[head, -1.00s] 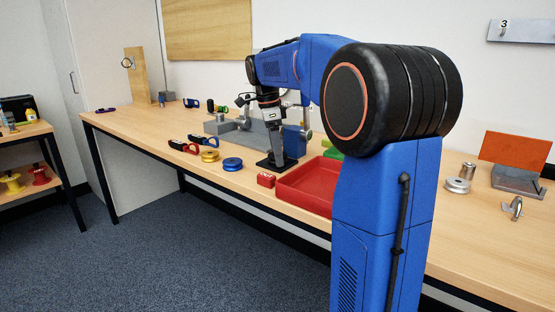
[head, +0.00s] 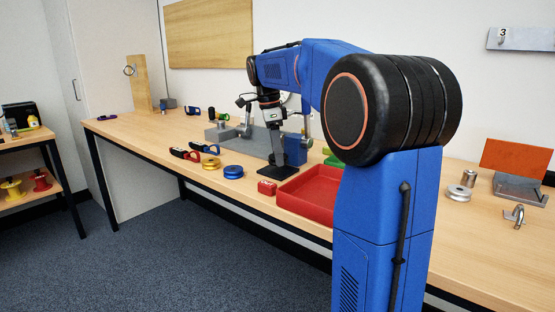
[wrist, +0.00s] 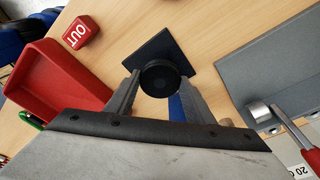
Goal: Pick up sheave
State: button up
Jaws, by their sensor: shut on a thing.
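A dark round disc (wrist: 158,78), which looks like the sheave, sits between the two fingers of my gripper (wrist: 159,92) in the wrist view. The gripper is shut on it. Below it is a black square pad (wrist: 146,47) on the bench, which also shows in the head view (head: 275,174). In the head view my gripper (head: 278,160) points down over this pad, and the disc is too small there to make out.
A red tray (head: 318,207) and a red OUT block (head: 267,187) lie beside the pad. A grey fixture plate (wrist: 262,72) is on its other side. Blue (head: 233,172) and gold (head: 211,164) wheels lie to the left.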

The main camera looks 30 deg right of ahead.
jog(key=shift+s+a+r, duration=0.15)
jog(key=shift+a+r, duration=0.35)
jog(key=shift+r, duration=0.15)
jog(key=s+a, duration=0.1)
jog(key=a, duration=0.4)
jog(key=s+a, duration=0.2)
jog(key=a, duration=0.3)
jog(key=s+a, duration=0.2)
jog(key=a, duration=0.2)
jog(key=shift+s+a, duration=0.2)
jog(key=shift+a, duration=0.2)
jog(key=shift+s+a, duration=0.2)
jog(key=shift+a, duration=0.35)
